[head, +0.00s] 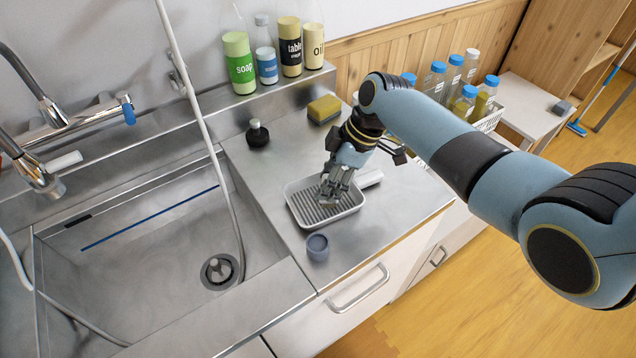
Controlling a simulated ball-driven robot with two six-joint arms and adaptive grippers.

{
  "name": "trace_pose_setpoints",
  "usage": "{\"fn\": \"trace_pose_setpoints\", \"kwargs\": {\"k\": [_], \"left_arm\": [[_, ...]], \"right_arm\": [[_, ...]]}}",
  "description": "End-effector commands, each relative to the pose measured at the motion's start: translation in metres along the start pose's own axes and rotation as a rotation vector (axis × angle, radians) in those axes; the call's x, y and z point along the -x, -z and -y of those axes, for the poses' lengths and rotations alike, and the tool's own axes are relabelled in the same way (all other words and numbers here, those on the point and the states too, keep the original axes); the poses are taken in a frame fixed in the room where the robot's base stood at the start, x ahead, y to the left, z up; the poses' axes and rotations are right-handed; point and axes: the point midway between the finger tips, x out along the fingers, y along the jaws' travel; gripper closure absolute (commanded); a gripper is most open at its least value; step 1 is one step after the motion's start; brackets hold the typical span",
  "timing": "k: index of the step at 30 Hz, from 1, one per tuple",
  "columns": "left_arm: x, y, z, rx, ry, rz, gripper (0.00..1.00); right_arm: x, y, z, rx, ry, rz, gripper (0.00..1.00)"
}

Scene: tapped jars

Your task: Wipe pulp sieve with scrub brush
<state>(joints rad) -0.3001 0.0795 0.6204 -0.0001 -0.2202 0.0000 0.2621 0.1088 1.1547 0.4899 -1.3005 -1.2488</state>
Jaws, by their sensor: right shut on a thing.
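My right gripper (332,192) reaches down over a white, grey-ribbed tray (298,209) on the steel counter. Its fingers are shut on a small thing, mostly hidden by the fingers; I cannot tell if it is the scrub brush. The ribbed tray may be the pulp sieve, but I cannot be sure. A pale block or handle (370,178) lies just right of the tray. A dark, round, knobbed object (258,135), possibly a brush, stands on the counter behind the sink's right edge. My left gripper is out of view.
A blue-grey cup (317,248) stands in front of the tray. A yellow sponge (324,109) lies behind. Several bottles line the back ledge; a white crate (490,121) of blue-capped bottles is right. The sink (130,270) has a hanging hose (205,130) and a drain (219,271).

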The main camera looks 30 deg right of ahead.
Motion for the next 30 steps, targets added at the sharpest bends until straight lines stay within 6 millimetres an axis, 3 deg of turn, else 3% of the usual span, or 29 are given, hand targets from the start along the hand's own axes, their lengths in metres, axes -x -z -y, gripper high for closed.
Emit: {"fn": "trace_pose_setpoints", "kwargs": {"k": [5, 22, 30], "left_arm": [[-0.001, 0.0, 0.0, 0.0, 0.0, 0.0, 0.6], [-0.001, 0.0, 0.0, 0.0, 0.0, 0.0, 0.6], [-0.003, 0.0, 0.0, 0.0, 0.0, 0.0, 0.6]], "right_arm": [[0.004, -0.009, -0.005, 0.0, 0.0, 0.001, 0.91], [0.004, -0.01, -0.006, 0.001, 0.0, 0.0, 0.91], [0.011, -0.028, -0.016, -0.001, 0.0, 0.002, 0.91]]}}
